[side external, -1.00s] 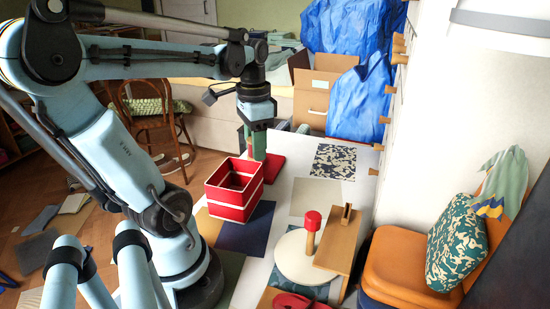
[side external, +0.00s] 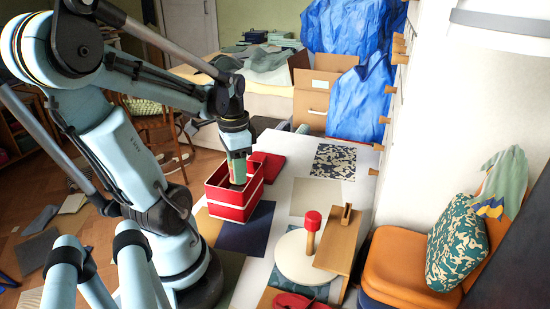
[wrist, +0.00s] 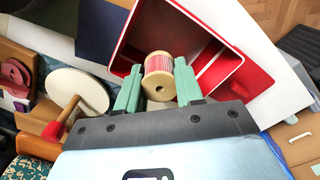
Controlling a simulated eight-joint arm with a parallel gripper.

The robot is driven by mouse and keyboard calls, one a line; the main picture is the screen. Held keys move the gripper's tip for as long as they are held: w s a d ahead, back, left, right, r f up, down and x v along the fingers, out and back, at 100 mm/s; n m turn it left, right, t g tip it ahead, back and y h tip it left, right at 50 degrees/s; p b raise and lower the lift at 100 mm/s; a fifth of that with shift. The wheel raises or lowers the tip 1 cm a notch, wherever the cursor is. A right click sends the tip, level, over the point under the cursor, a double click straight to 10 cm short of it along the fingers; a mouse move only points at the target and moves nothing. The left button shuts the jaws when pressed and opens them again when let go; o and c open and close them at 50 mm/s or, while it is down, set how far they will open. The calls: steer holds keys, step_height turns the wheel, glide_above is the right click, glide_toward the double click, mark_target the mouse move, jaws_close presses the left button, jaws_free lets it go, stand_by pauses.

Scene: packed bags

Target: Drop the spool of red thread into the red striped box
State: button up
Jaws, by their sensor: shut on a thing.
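The red striped box (side external: 224,203), red with a white band, stands open on the white table. In the wrist view its red wall (wrist: 248,78) and dark inside lie just beyond my fingertips. My gripper (side external: 238,180) points down over the box opening, its tips at about rim height or slightly inside; I cannot tell exactly. In the wrist view the green fingers of my gripper (wrist: 160,90) are shut on the spool of red thread (wrist: 185,78). The spool has pale wooden ends and pinkish-red thread. In the side view the spool is mostly hidden.
A flat red piece (side external: 266,166) lies behind the box. A round white board (side external: 300,262) and a red-topped wooden peg (side external: 312,222) stand to the front right. A patterned sheet (side external: 334,161) lies at the back right. Blue plastic (side external: 362,95) hangs beyond the table.

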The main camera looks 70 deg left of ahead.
steer(key=shift+f, duration=0.15)
steer(key=o, duration=1.1)
step_height(320, 180, up, 12)
stand_by(0.3)
steer(key=w+d+f+t, duration=0.3)
steer(key=w+d, duration=0.3)
steer(key=d, duration=0.2)
steer(key=w+d+f+t, duration=0.4)
steer(key=w+d, duration=0.1)
steer(key=d, duration=0.4)
steer(key=shift+w+d, duration=0.2)
steer(key=shift+w, duration=0.15)
